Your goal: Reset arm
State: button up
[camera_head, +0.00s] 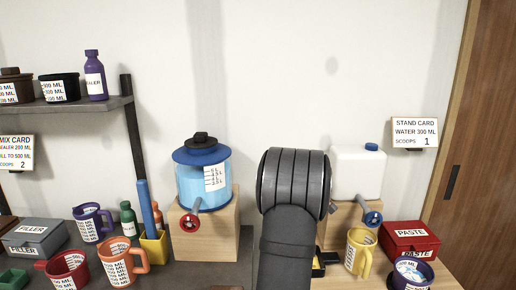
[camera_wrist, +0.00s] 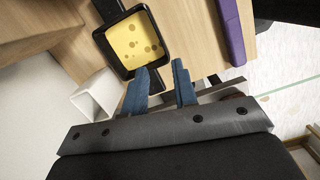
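My gripper (camera_wrist: 160,80) shows in the wrist view as two blue fingers with a gap between them. Just beyond the fingertips in the wrist view lies a black tray (camera_wrist: 104,44) holding a yellow, hole-dotted piece (camera_wrist: 135,42) that looks like a sponge.
A blue water tank (camera_head: 204,185) on a wooden block stands left of my arm, a white tank (camera_head: 357,175) right. Measuring cups, a yellow jug (camera_head: 359,252), a grey filler box (camera_head: 35,237) and a red paste box (camera_head: 409,240) crowd both sides. A shelf (camera_head: 70,106) is upper left.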

jog(key=s+a+f+m+g+y, duration=0.1)
jog(key=s+a+f+m, duration=0.2)
jog(key=a+f+m, duration=0.7)
jog(key=shift+s+a+f+m, duration=0.3)
jog(key=shift+s+a+m, duration=0.05)
jog(key=shift+a+m, duration=1.6)
dwell(0.4)
